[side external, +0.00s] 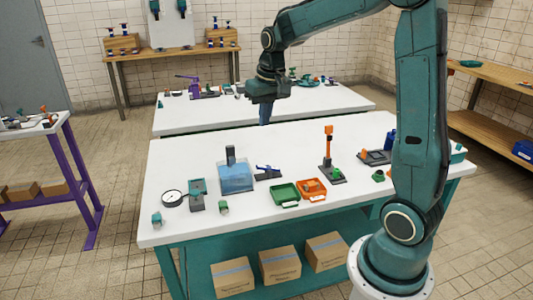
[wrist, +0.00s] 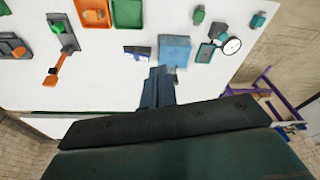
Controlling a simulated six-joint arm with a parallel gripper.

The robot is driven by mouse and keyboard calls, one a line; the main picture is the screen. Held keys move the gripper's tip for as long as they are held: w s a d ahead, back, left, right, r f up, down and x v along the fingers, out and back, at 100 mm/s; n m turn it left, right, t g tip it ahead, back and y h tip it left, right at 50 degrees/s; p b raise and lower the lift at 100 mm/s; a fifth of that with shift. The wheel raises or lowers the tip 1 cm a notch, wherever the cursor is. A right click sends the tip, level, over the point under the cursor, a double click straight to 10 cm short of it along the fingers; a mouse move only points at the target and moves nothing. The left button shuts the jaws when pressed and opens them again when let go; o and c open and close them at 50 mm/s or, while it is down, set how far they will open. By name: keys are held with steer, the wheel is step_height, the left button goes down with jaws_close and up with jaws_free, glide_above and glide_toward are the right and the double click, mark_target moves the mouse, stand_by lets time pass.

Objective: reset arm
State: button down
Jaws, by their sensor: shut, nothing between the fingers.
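My gripper (side external: 265,115) is raised above the far side of the near white table (side external: 330,220), with its fingers pointing down. It is shut and holds nothing. In the wrist view the closed fingers (wrist: 158,80) show in the middle, in front of the table top. They appear apart from the things on the table.
On the near table stand a blue translucent container (side external: 236,178), a round gauge (side external: 172,198), a green tray (side external: 284,194), an orange tray (side external: 312,189) and an orange-handled upright (side external: 328,148). A second white table (side external: 180,122) stands behind. The air around my gripper looks clear.

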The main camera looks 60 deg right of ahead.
steer(key=s+a+r+n+t, duration=0.1)
steer(key=s+a+r+n, duration=0.1)
steer(key=s+a, duration=0.6)
steer(key=s+a+r+n+t, duration=0.1)
steer(key=s+a+n+t, duration=0.1)
steer(key=s+a, duration=0.6)
steer(key=s+n, duration=0.1)
steer(key=s, duration=0.3)
steer(key=shift+s+r+n+t+y, duration=0.2)
steer(key=shift+r+n+t+y, duration=0.1)
steer(key=shift+r+y, duration=0.1)
